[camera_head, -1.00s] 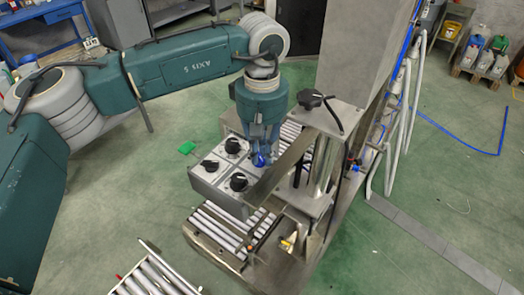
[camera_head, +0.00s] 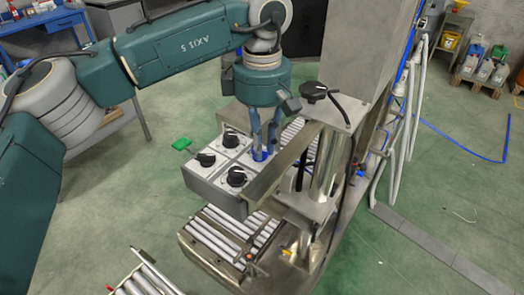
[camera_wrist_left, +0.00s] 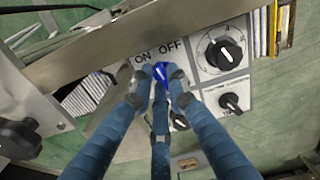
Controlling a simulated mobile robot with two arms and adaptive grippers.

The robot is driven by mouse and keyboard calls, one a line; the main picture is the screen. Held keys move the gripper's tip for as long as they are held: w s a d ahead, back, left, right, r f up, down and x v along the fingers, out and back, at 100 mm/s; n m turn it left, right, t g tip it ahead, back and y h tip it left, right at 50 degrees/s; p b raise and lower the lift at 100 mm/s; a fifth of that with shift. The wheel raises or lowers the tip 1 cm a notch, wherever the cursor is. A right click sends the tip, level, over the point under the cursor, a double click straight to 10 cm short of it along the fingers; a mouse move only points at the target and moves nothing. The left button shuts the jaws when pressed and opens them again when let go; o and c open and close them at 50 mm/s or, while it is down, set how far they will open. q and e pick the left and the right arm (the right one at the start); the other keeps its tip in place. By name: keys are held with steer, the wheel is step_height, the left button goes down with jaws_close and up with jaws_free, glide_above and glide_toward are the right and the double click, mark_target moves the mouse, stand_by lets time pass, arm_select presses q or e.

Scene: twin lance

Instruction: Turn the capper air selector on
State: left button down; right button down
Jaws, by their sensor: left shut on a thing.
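The capper air selector is a small blue knob (camera_wrist_left: 160,72) with a white pointer line, on a pale panel between the printed words ON and OFF. Its pointer leans slightly towards the ON side in the left wrist view. My left gripper (camera_wrist_left: 160,77) is shut on the knob, with its blue fingers around it. In the head view my left gripper (camera_head: 262,150) comes down on the knob (camera_head: 259,156) from above, and its fingers partly cover it. My right gripper is not in view.
Black knobs (camera_head: 236,176) sit beside the selector on the control box (camera_head: 215,190). A metal plate (camera_head: 283,165) stands close to the fingers on the right. A black hand knob (camera_head: 314,92) tops the column bracket. A roller conveyor (camera_head: 215,235) lies below.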

arm_select(q)
steer(key=shift+w+r+n+b, duration=0.15)
steer(key=shift+n+b, duration=0.65)
steer(key=shift+n, duration=1.1)
steer(key=c, duration=2)
jaws_free()
step_height(320, 180, up, 12)
